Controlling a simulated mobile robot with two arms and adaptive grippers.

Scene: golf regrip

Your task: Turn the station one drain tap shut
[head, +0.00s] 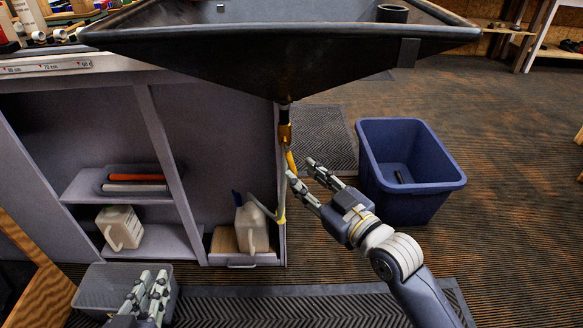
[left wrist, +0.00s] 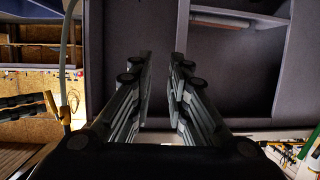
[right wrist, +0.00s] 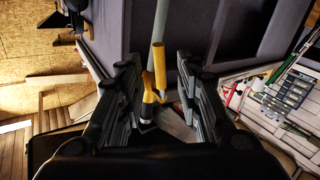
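The drain tap (head: 285,133) is a brass fitting under the point of the black funnel-shaped tray (head: 250,50). Its yellow lever (head: 291,161) hangs down, slightly tilted, beside the pale drain hose. My right gripper (head: 301,170) is open, its fingertips close to the lever. In the right wrist view the yellow lever (right wrist: 186,72) shows in the gap between the open fingers (right wrist: 163,85), nearer the right finger; I cannot tell whether they touch. My left gripper (head: 154,276) is open and empty, low at the left, facing the cabinet.
A grey cabinet (head: 155,130) stands left of the tap, with a white jug (head: 251,226) on its low shelf taking the hose. A blue bin (head: 410,165) stands right of my right gripper. Open floor lies at right.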

